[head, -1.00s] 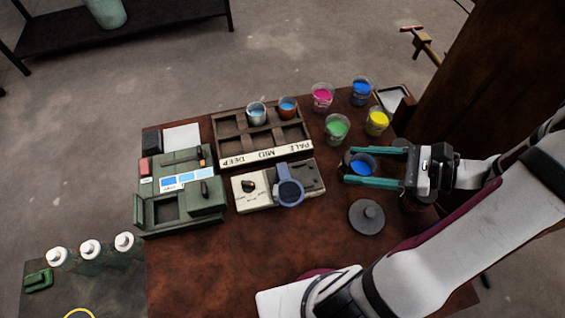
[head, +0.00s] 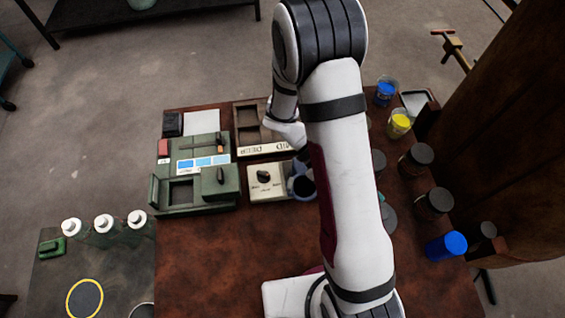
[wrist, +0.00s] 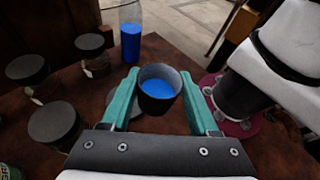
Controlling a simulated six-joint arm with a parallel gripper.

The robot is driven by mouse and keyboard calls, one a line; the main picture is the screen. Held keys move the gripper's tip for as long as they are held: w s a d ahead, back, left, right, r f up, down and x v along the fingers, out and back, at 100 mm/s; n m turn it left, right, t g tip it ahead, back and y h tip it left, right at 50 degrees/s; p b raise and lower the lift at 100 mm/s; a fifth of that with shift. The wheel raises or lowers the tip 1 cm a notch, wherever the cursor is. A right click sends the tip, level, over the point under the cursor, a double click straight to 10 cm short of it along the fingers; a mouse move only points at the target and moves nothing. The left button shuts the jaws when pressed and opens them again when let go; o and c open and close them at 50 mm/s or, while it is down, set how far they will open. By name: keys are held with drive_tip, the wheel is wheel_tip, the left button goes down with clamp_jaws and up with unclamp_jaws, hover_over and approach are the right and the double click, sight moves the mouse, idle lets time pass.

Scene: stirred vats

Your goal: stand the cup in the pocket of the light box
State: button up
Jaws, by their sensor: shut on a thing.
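The cup (wrist: 157,97) is a small dark-looking cup with blue liquid in it. In the wrist view my gripper (wrist: 159,77) is shut on it, one teal finger on each side. The cup looks about upright, above the brown table. In the head view my arm hides both gripper and cup. The green box at the left of the table (head: 224,150), with lit blue swatches, looks like the light box. Its square dark pocket (head: 181,192) is at the front left and looks empty. The wrist view does not show the box.
A cream device (head: 267,181) with a knob and round ring stands right of the green box. A labelled rack (head: 262,150) is behind it, partly hidden. A yellow cup (head: 399,123), a blue cup (head: 386,91), several dark-lidded jars and a blue bottle (head: 446,246) line the right side.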

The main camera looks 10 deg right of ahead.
drive_tip(key=w+a+r+n+t, duration=0.2)
drive_tip(key=w+a+n+t, duration=1.5)
drive_tip(key=a+n+t, duration=0.25)
drive_tip(key=s+a+n+t+y, duration=0.2)
drive_tip(key=a+n+y, duration=0.3)
drive_tip(key=a, duration=0.4)
drive_tip(key=s+a+n+t+y, duration=0.25)
drive_tip(key=a+n+y, duration=0.2)
drive_tip(key=a, duration=0.45)
drive_tip(key=shift+y, duration=0.55)
drive_tip(key=f, duration=0.7)
drive_tip(key=a+f, duration=0.1)
drive_tip(key=f, duration=0.2)
drive_tip(key=shift+s+f, duration=0.2)
drive_tip(key=shift+f, duration=0.05)
drive_tip(key=shift+f, duration=0.1)
drive_tip(key=o, duration=1.1)
